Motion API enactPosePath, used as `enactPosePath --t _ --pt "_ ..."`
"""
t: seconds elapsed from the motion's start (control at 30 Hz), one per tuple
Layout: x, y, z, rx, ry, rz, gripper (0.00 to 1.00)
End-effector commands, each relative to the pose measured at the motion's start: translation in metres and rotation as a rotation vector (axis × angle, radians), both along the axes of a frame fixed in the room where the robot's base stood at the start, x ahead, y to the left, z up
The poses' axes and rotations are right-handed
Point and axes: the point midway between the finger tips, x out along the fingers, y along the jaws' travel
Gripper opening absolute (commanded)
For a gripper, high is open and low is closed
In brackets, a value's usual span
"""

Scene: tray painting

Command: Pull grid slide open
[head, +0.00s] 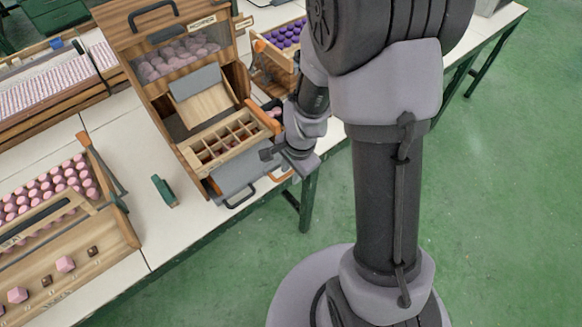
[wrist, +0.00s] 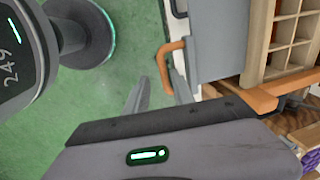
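The grid slide (head: 225,143), a pale wooden frame with small square compartments, sits low in the front of a wooden dispenser in the head view. Its compartments (wrist: 291,35) also show at the right of the wrist view. An orange loop handle (wrist: 163,60) stands out beside a grey panel (wrist: 220,40); which part it is fixed to is unclear. My gripper (wrist: 157,90) is open, its two grey fingers apart. The handle's lower end lies by the right finger, seemingly between the fingertips, with a gap to the left finger. Contact cannot be told.
The wooden dispenser (head: 125,35) has a clear hopper of pink pieces (head: 180,58). A black handle (head: 240,197) is at its lower front. Green floor is free beyond the table edge.

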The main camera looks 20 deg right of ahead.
Motion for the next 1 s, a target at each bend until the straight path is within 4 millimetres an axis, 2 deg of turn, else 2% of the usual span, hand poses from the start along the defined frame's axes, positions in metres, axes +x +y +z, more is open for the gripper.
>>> enactPosePath --t 0.27,0.37,0.47,0.7,0.8,0.9,1.0 --pt "0.003 0.000 0.002 -0.002 -0.008 0.000 0.32" --pt "0.003 -0.001 0.011 -0.002 -0.010 0.001 0.32" --pt "0.000 -0.002 0.033 -0.001 -0.012 0.000 0.32" --pt "-0.012 -0.007 0.112 -0.002 -0.012 -0.001 0.32" --pt "-0.018 -0.008 0.139 -0.002 -0.011 0.000 0.32" --pt "-0.022 -0.009 0.159 -0.002 -0.009 0.000 0.32" --pt "-0.024 -0.010 0.170 -0.001 -0.008 -0.001 0.32"
